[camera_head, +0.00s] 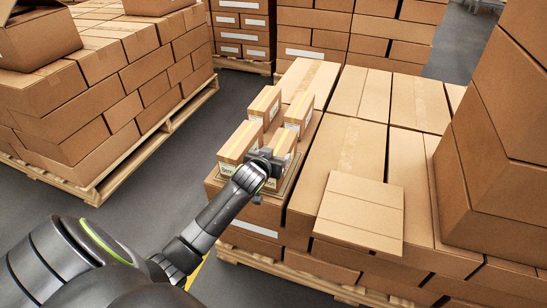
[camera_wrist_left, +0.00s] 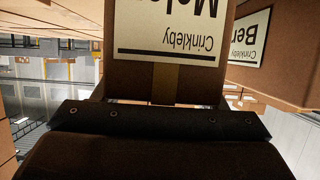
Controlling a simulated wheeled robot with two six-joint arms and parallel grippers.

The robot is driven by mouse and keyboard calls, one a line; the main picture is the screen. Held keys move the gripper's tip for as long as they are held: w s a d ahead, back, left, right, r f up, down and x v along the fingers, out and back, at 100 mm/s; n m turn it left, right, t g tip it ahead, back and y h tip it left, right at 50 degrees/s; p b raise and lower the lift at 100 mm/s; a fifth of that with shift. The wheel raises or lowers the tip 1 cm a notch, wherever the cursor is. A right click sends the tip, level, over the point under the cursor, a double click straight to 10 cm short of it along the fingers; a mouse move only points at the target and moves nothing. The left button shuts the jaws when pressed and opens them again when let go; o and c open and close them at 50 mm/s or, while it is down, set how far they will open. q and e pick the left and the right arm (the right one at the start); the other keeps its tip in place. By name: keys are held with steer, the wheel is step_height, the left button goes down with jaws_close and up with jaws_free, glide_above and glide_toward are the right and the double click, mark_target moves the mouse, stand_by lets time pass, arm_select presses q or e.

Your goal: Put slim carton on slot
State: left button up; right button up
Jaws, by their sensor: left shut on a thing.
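My left gripper (camera_head: 268,163) is shut on a small slim tan carton (camera_head: 284,143) at the near right of a group of small cartons. In the left wrist view this held carton (camera_wrist_left: 168,75) fills the upper middle, with an upside-down white label reading "Crinkleby" and part of another word. Other small cartons stand close by: one on the left (camera_head: 240,143), one at the back (camera_head: 265,106) and one at the right (camera_head: 299,113). They stand on a tray-like base (camera_head: 290,183) on the stack. The slot is hidden, and I cannot tell whether the held carton touches the base.
A second labelled carton (camera_wrist_left: 250,40) is close on the right in the left wrist view. A flat carton (camera_head: 362,212) lies on the large boxes to the right. Tall boxes (camera_head: 490,160) rise at far right; a loaded pallet (camera_head: 150,145) stands left across open floor.

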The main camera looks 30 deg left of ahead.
arm_select(q)
steer(key=o, duration=1.3)
steer(key=shift+c, duration=0.2)
steer(key=shift+r, duration=0.15)
steer(key=shift+s+d+r, duration=0.15)
steer(key=shift+s, duration=0.2)
steer(key=p+v, duration=0.3)
steer(key=v, duration=0.8)
steer(key=s+d+f+g+h, duration=0.1)
steer(key=s+d+f+g, duration=0.2)
steer(key=s+f, duration=0.3)
steer(key=s+d+f+g+h, duration=0.1)
steer(key=s+d+f+g, duration=0.2)
steer(key=s+f, duration=0.4)
steer(key=s+d+f+m+g+h, duration=0.1)
steer(key=s+d+f+g, duration=0.2)
steer(key=s, duration=1.4)
step_height(320, 180, down, 4)
steer(key=shift+d+g+h, duration=0.25)
steer(key=shift+g+h, duration=0.05)
steer(key=shift+g, duration=0.5)
arm_select(e)
steer(key=f, duration=0.1)
steer(key=s+d+f+g, duration=0.1)
steer(key=f, duration=0.1)
steer(key=shift+s+d+f+g+h, duration=0.15)
steer(key=shift+s+f+g+h, duration=0.05)
steer(key=shift+f+g+h, duration=0.1)
